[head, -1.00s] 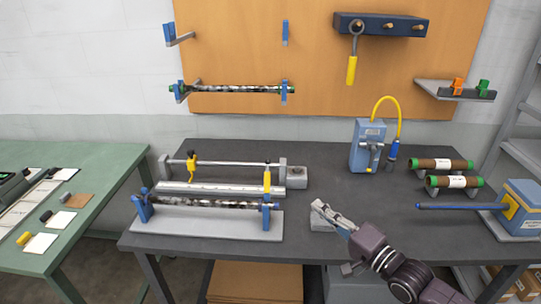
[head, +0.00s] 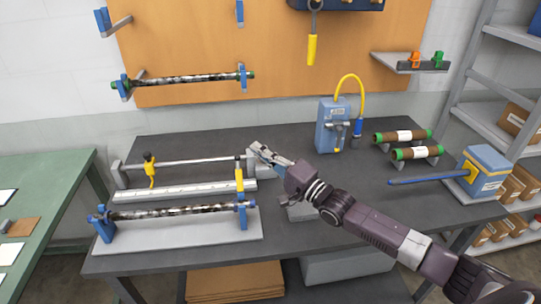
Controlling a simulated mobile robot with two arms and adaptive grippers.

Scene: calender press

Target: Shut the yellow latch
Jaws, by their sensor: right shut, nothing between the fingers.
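The press stands at the left of the dark bench in the head view, with a long bar (head: 195,162) between two end posts above a pale ruled strip (head: 190,190). One yellow piece (head: 150,172) stands upright at the bar's left part. Another yellow piece (head: 239,180) hangs at its right end. I cannot tell for sure which is the latch. My right gripper (head: 257,150) is shut and empty, beside the press's right end post, just right of and above the right yellow piece. It hides part of the grey block there. My left gripper is not in view.
A dark patterned roller (head: 170,210) rests in blue holders in front of the press. A blue device (head: 332,125) with a yellow hose, two green-capped rolls (head: 402,136) and a blue box with a long rod (head: 430,181) stand to the right.

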